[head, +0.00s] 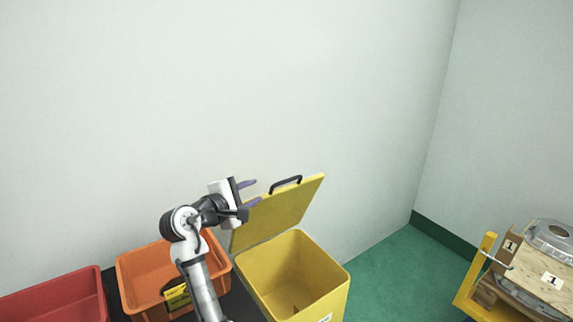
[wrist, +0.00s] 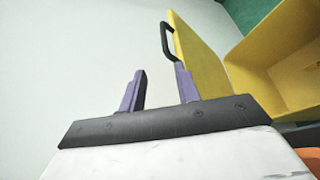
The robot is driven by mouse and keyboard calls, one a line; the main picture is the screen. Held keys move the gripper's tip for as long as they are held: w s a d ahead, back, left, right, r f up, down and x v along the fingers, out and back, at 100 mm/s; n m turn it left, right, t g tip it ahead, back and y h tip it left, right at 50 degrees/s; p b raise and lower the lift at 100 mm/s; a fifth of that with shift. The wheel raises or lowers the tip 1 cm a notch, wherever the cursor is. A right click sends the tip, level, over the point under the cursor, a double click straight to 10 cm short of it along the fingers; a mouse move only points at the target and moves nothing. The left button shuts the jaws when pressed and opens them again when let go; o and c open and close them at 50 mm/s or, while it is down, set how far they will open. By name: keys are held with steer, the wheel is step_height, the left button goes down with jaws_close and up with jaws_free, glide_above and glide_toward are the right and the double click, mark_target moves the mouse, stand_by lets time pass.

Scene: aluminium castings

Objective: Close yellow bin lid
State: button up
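The yellow bin (head: 290,278) stands against the wall with its yellow lid (head: 283,213) raised and tilted up at the back. A black handle (head: 286,184) sits on the lid's upper edge. In the wrist view the lid (wrist: 200,62) and its handle (wrist: 166,40) lie just beyond the fingers, and the open bin (wrist: 275,70) is at the right. My gripper (head: 252,193) is open and empty beside the lid's left edge; its two purple fingers also show in the wrist view (wrist: 160,90). One finger is close to the lid; I cannot tell whether it touches.
An orange bin (head: 126,284) with a yellow-black item (head: 176,297) and a red bin (head: 58,297) stand left of the yellow bin. A cart with castings (head: 550,240) and wooden boards is at the far right. Green floor (head: 392,270) between is clear.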

mark_target(284, 182)
steer(key=shift+g+h, duration=0.3)
steer(key=p+x, duration=0.1)
steer(key=x, duration=0.6)
steer(key=p+x, duration=0.2)
steer(key=x, duration=0.5)
steer(key=shift+d+f, duration=0.15)
steer(key=shift+d, duration=0.25)
steer(key=shift+c, duration=0.3)
jaws_close()
